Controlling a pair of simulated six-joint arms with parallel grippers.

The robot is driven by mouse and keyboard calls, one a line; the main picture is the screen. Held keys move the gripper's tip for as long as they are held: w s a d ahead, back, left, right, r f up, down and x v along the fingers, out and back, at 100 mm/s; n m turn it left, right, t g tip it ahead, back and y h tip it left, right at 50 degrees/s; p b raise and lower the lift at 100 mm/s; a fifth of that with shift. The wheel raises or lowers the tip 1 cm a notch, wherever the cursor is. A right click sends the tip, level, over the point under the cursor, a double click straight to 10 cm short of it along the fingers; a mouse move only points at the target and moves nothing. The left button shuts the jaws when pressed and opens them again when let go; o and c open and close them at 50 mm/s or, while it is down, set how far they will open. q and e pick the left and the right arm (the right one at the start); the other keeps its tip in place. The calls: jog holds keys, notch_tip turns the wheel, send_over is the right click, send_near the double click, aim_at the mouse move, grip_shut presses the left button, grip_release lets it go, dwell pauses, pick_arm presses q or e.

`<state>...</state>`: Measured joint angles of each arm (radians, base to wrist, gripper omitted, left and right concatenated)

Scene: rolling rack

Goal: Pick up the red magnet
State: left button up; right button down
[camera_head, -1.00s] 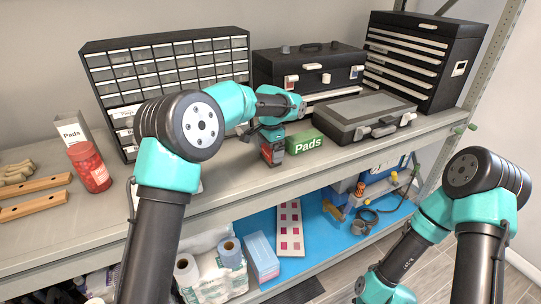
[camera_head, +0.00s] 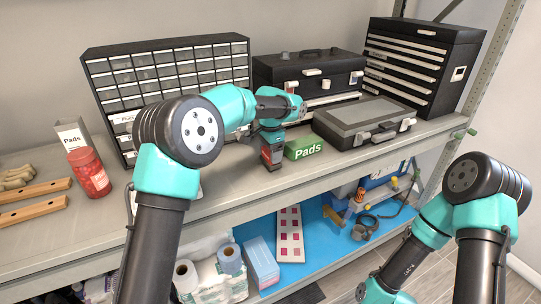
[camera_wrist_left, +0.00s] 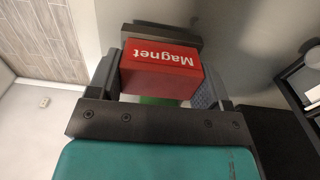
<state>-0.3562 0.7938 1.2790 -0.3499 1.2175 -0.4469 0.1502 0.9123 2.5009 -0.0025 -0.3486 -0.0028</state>
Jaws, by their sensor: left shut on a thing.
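The red magnet is a red box (camera_wrist_left: 158,72) with white "Magnet" lettering, upside down in the left wrist view. It sits between the two grey fingers of my left gripper (camera_wrist_left: 160,88), which is shut on it.
A drawer cabinet (camera_head: 165,70), a black toolbox (camera_head: 305,70) and a grey case (camera_head: 365,120) stand behind and to the right. A red-filled jar (camera_head: 90,175) and wooden bars (camera_head: 35,208) are at the left. Bare shelf (camera_head: 225,190) lies in front of my left gripper.

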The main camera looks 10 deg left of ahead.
pick_arm(q)
jog(key=shift+r, duration=0.85)
jog(key=shift+s+r, duration=0.1)
jog(key=shift+r, duration=0.2)
jog(key=s+d+r, duration=0.1)
jog(key=s+d, duration=0.1)
jog(key=s, duration=1.3)
jog(key=shift+s+r, duration=0.15)
jog(key=shift+s, duration=0.2)
